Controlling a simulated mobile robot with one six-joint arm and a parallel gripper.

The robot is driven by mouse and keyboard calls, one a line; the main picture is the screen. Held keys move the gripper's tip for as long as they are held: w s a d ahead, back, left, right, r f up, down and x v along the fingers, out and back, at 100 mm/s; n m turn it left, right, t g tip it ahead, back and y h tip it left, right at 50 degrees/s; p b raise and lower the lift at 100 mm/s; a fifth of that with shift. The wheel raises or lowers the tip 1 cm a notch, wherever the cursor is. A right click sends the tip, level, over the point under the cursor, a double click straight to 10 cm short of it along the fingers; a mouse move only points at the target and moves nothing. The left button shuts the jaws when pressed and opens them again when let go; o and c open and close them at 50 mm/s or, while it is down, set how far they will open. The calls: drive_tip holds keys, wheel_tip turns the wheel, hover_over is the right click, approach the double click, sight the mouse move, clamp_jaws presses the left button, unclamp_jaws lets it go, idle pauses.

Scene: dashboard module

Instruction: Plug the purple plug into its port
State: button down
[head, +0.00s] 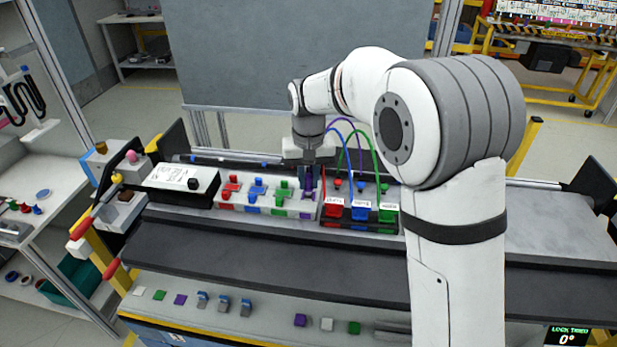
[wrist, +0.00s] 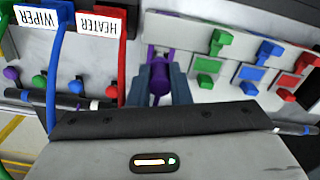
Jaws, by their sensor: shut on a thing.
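My gripper (head: 308,180) is shut on the purple plug (wrist: 160,78), its dark fingers on both sides of it. It is at the right end of the white module (head: 268,209), which carries red, blue and green connectors. A purple part of the port (head: 307,214) shows on the module's front edge below my gripper. In the wrist view the plug points at the module's purple end, with a purple edge (wrist: 151,47) close to its tip. The fingers hide the contact, so I cannot tell whether the plug is seated. A purple cable (head: 340,120) arches up behind my wrist.
Right of the module stand labelled red (head: 334,208), blue (head: 361,210) and green (head: 388,213) connectors with looping cables, close to my gripper. A white box (head: 180,180) stands left. Several small blocks lie along the front ledge; the dark strip (head: 250,250) before the module is clear.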

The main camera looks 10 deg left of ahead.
sight(309, 175)
drive_tip(key=shift+f+b, duration=0.6)
drive_tip(key=shift+f, duration=0.4)
drive_tip(key=c, duration=1.3)
unclamp_jaws()
drive_tip(key=shift+o, duration=0.2)
drive_tip(key=shift+r+b, duration=0.5)
drive_tip(key=shift+r, duration=3.45)
